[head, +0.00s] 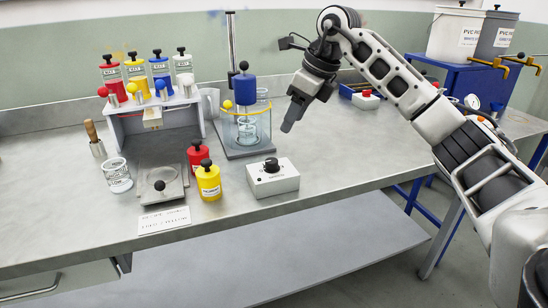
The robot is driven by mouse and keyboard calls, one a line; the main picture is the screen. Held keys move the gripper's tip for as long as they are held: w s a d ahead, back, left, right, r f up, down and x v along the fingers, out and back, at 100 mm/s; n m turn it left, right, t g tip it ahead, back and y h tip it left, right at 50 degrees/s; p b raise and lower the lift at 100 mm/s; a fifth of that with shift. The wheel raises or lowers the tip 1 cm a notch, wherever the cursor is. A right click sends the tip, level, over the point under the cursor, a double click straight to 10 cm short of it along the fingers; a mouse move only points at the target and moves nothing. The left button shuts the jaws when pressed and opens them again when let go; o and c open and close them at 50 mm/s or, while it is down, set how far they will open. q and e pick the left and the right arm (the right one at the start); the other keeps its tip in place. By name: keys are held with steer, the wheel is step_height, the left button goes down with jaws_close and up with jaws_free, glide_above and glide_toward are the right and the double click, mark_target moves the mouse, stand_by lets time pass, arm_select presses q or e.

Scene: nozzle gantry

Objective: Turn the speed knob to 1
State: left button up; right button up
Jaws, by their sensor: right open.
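The speed knob (271,164) is a small black knob on top of a white control box (277,182) near the front of the bench. Its pointer and scale are too small to read. My right gripper (289,127) comes in from the right and hangs above and a little to the right of the knob, apart from it. It is open and I see nothing in it. My left gripper is not in view.
A mixing stand (247,152) with a blue motor and a beaker stands behind the box. Yellow (209,183) and red (197,159) bottles stand to its left. A bottle rack (118,128) is farther left. The bench (350,160) right of the box is clear.

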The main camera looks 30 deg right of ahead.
mark_target(272, 161)
steer(key=x, duration=1.2)
steer(key=shift+w+a+f, duration=0.1)
steer(key=shift+a+f, duration=0.1)
steer(key=shift+f, duration=0.05)
steer(key=c, duration=1)
